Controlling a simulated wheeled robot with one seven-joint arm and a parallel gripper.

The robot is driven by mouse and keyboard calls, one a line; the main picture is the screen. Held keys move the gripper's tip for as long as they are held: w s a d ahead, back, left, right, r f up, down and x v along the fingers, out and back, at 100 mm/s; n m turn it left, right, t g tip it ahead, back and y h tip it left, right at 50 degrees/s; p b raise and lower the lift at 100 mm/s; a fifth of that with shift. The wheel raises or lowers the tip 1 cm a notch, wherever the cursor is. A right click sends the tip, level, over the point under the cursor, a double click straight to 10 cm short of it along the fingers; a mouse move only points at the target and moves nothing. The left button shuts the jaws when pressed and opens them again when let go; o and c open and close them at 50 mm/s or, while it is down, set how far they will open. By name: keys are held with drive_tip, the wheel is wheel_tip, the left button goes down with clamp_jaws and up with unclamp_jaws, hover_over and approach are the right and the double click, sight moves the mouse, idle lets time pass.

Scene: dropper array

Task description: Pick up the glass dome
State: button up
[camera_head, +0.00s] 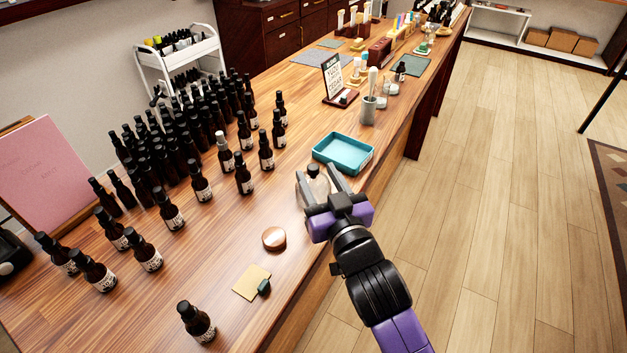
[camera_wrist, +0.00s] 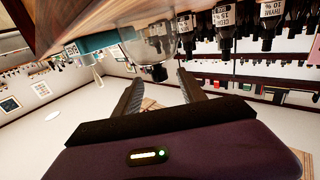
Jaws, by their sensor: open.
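The glass dome (camera_head: 317,185) is clear and stands on the wooden counter, just in front of the teal tray. In the wrist view, which is turned upside down, the dome (camera_wrist: 146,48) shows with a dark knob (camera_wrist: 158,73) on it. My gripper (camera_head: 318,176) is open at the dome, with its two fingers apart on either side of it in the head view. In the wrist view the knob appears between the fingertips of my gripper (camera_wrist: 159,76). I cannot tell whether either finger touches the glass. My fingers partly hide the dome in the head view.
The teal tray (camera_head: 343,153) lies right behind the dome. Several dark dropper bottles (camera_head: 201,185) stand to the left. The floor to the right is open.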

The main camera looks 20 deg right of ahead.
sight(313, 166)
drive_tip(key=w, duration=0.3)
drive_tip(key=shift+w+d+r+p, duration=0.1)
drive_tip(key=shift+w+d+p, duration=0.05)
drive_tip(key=shift+p, duration=0.15)
clamp_jaws()
drive_tip(key=shift+r, duration=0.2)
